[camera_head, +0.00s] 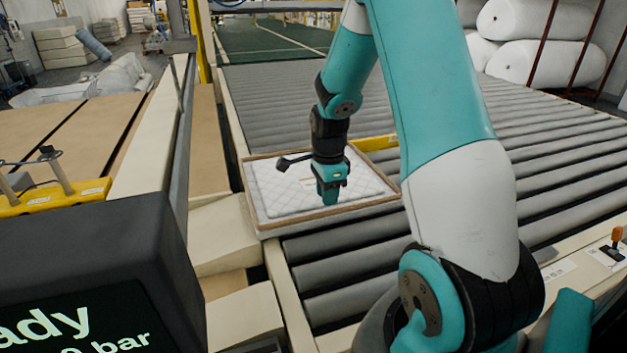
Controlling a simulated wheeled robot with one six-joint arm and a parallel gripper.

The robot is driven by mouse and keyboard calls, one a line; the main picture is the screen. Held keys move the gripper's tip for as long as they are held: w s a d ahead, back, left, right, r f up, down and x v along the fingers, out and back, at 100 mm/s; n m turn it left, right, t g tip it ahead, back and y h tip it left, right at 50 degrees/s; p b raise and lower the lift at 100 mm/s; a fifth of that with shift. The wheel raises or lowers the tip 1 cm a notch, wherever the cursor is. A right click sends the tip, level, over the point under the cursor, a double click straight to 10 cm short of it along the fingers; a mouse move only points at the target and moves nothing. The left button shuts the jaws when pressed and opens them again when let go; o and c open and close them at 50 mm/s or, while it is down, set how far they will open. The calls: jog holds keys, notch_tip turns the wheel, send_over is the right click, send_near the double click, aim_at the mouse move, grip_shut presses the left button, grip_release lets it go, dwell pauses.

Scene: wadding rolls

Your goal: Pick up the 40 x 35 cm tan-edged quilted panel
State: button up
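The quilted panel (275,195) is white with a diamond stitch and a tan edge. It lies flat on the grey rollers at the left side of the conveyor. I cannot tell whether the tip touches the panel. The fingers are too small and too much in line to show whether they are open or shut. My arm and gripper hide part of the panel's middle and back.
The roller conveyor (540,145) runs wide to the right and is bare there. A cream side rail (283,290) borders it on the left. A dark display box (85,255) stands at the front left. White wadding rolls (545,65) are stacked behind dark red posts.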

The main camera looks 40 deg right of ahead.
aim_at(327, 210)
jog(key=shift+d+f+p, duration=0.1)
jog(key=shift+f+p, duration=0.5)
jog(key=shift+f, duration=1.75)
grip_shut()
jog(key=shift+r, duration=0.1)
